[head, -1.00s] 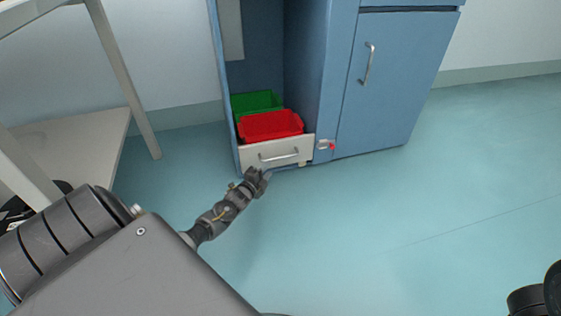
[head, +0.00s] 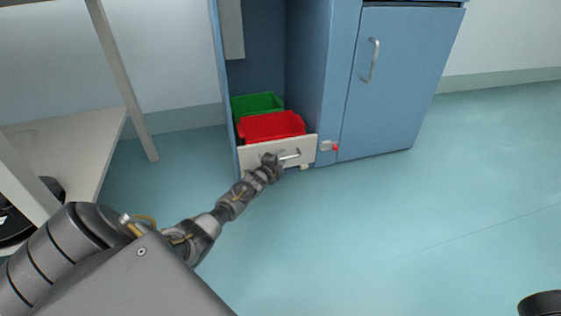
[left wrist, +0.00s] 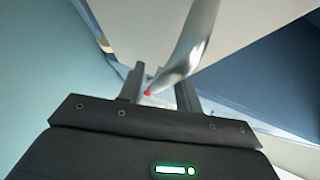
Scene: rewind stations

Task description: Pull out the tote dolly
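The tote dolly (head: 246,161) sits in the open lower bay of a blue cabinet. It has a cream front panel with a metal bar handle (head: 291,156). A red tote (head: 270,126) stands on it, with a green tote (head: 258,102) behind. My left gripper (head: 272,159) is at the handle and hides its left part. In the left wrist view the handle (left wrist: 196,38) runs down toward the space between the fingers (left wrist: 160,90), which are apart. I cannot tell whether they touch it.
A red-tipped latch (head: 330,146) is on the cabinet just right of the dolly. A closed blue door (head: 400,85) is further right. A pale shelf unit (head: 75,145) stands at the left. The floor (head: 400,220) in front is clear.

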